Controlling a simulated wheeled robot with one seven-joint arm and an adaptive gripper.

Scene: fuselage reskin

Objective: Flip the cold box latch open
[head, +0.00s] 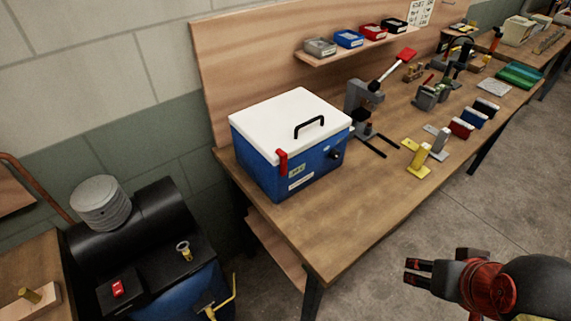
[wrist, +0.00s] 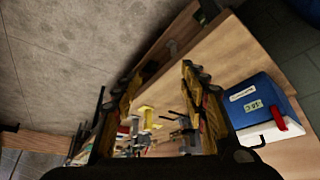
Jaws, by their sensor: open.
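The cold box (head: 268,170) is blue with a white lid (head: 290,118) and a black lid handle, and stands on the near left end of the wooden workbench. Its red latch (head: 282,161) is upright on the front face at the lid's edge, and the lid is down. The box also shows at the right of the wrist view (wrist: 256,104), with the red latch (wrist: 279,124) beside the white lid. My gripper (head: 412,273) is open and empty, off the bench's front side at the lower right, well apart from the box. Its two fingers (wrist: 160,85) frame the wrist view.
A grey press (head: 362,100) with a red-handled lever stands right of the box. Yellow and grey brackets (head: 421,160) and small coloured bins lie farther right on the workbench (head: 345,205). A black tank machine (head: 140,225) stands at left. The bench's front strip is clear.

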